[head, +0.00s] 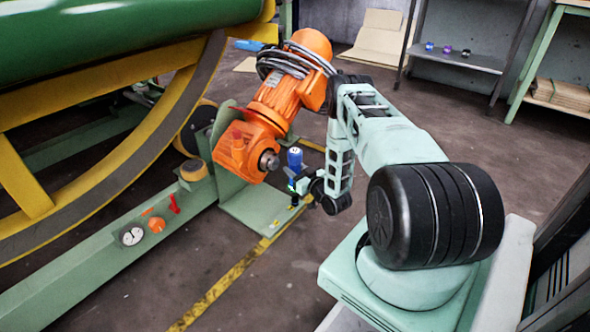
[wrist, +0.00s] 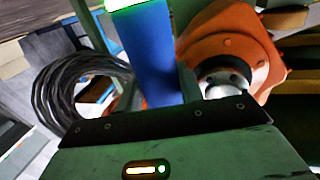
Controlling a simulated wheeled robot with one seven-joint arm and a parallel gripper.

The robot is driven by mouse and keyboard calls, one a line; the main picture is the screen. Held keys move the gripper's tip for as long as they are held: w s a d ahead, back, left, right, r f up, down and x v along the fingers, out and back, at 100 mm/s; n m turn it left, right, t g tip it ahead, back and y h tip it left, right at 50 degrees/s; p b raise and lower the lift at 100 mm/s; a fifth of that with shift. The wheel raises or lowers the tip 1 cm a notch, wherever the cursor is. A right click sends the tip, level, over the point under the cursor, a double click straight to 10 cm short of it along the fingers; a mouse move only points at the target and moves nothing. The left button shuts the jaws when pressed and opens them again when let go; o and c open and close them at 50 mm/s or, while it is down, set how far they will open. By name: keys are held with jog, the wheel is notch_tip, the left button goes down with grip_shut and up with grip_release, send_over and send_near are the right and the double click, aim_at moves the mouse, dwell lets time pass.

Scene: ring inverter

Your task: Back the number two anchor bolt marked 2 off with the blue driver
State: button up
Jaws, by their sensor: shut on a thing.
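The blue driver (head: 295,158) stands about upright in the head view, just right of the orange gearmotor. It fills the upper middle of the wrist view (wrist: 152,55), its end there pale with a green rim. My gripper (head: 301,186) is shut on the blue driver, with a finger on each side of it in the wrist view (wrist: 157,90). Below it, a small dark bolt-like spot with yellow (head: 294,204) shows on the green foot plate (head: 255,214). I cannot read a number 2, and whether the driver's tip touches a bolt is hidden.
The orange gearmotor (head: 280,92) with its shaft end stands close left of my gripper. A coil of black cable (wrist: 85,85) hangs nearby. The green and yellow ring frame (head: 190,55) fills the left. Open floor (head: 245,300) lies in front, beside a yellow line.

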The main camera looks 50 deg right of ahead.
aim_at(295, 160)
jog(key=shift+r+p, duration=1.4)
jog(key=shift+r, duration=0.55)
jog(key=shift+d, duration=0.1)
